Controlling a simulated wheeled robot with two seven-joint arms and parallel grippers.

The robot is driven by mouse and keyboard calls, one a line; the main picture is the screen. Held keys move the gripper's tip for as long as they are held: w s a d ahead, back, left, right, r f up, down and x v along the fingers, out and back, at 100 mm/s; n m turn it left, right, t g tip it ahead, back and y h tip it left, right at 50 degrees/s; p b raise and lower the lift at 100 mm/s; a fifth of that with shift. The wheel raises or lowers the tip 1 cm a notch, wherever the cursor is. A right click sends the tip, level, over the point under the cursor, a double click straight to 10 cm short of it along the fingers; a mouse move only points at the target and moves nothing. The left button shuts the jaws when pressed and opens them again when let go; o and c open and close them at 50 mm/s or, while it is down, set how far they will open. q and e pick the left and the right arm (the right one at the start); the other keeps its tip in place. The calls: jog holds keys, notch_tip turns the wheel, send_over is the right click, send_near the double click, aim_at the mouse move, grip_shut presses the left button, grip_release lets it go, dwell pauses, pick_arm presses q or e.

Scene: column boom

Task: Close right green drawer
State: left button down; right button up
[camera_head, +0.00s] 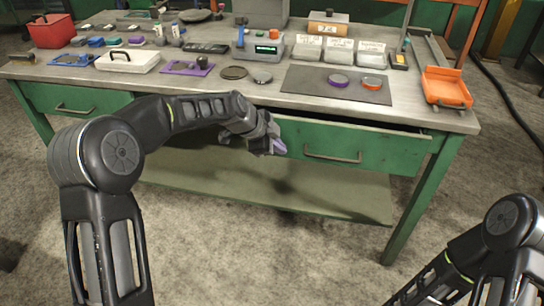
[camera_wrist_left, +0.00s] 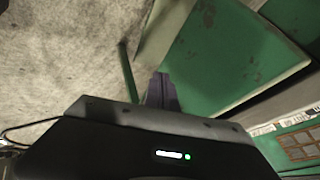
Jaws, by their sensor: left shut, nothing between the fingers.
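The right green drawer (camera_head: 350,146) is under the right half of the workbench and stands part way open, with a dark gap showing above its front. Its metal handle (camera_head: 332,155) is on the drawer front. My left gripper (camera_head: 279,146) is shut and empty at the left end of the drawer front; I cannot tell whether it touches it. In the left wrist view, my left gripper's fingers (camera_wrist_left: 161,92) are together in front of a green panel (camera_wrist_left: 225,50). My right arm shows at the lower right of the head view, but its gripper is out of view.
The workbench top (camera_head: 225,95) holds several tools, trays and small parts. The left green drawer (camera_head: 75,99) looks shut. A green lower shelf (camera_head: 300,195) lies below the drawers. An orange tray (camera_head: 446,88) sits at the right end. The floor (camera_head: 230,250) in front is clear.

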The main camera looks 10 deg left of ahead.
pick_arm(q)
jog(key=v, duration=1)
jog(key=shift+s, duration=0.25)
pick_arm(e)
jog(key=shift+s+a, duration=0.1)
jog(key=shift+s, duration=0.1)
